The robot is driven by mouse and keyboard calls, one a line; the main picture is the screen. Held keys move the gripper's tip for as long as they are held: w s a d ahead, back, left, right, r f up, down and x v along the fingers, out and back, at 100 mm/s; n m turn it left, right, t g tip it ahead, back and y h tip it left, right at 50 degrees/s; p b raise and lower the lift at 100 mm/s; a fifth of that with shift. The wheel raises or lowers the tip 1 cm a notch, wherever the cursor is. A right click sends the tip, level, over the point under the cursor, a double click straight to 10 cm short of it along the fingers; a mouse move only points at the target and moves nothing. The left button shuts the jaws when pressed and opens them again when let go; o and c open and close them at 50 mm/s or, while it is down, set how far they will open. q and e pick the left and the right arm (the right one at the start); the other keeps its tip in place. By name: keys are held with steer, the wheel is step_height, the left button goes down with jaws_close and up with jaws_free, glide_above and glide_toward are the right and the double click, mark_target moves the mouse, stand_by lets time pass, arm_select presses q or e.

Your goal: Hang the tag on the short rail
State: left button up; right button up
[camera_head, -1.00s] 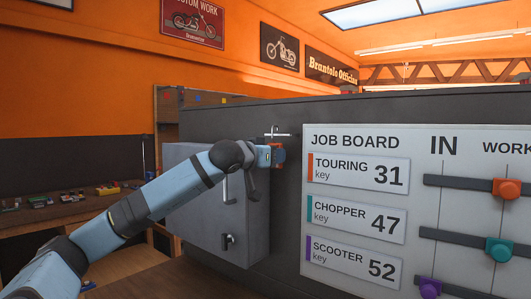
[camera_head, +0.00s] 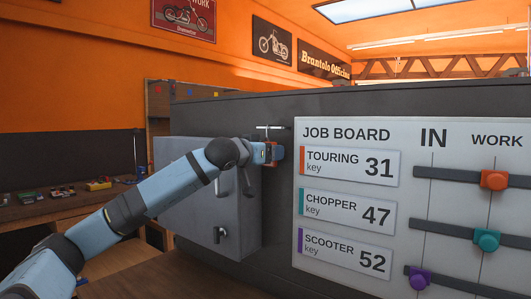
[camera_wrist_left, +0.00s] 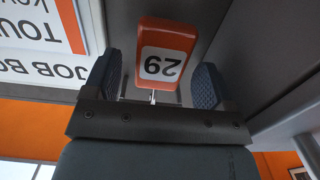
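A thin metal pin shows below the tag. In the head view my left gripper (camera_head: 275,152) is just under a short metal rail (camera_head: 270,127), beside the grey box's upper right edge. The tag is mostly hidden there, and whether it bears on the rail cannot be told. My right gripper is not in view.
The job board (camera_head: 345,270) stands right of the gripper, with coloured sliders on dark bars. A bench (camera_head: 60,212) with small items is at the far left.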

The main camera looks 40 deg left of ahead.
arm_select(q)
steer(key=s+d+b, duration=0.1)
steer(key=s+b, duration=0.2)
steer(key=s, duration=1)
steer(key=shift+s+d+r+b, duration=0.3)
steer(key=shift+s+r, duration=0.1)
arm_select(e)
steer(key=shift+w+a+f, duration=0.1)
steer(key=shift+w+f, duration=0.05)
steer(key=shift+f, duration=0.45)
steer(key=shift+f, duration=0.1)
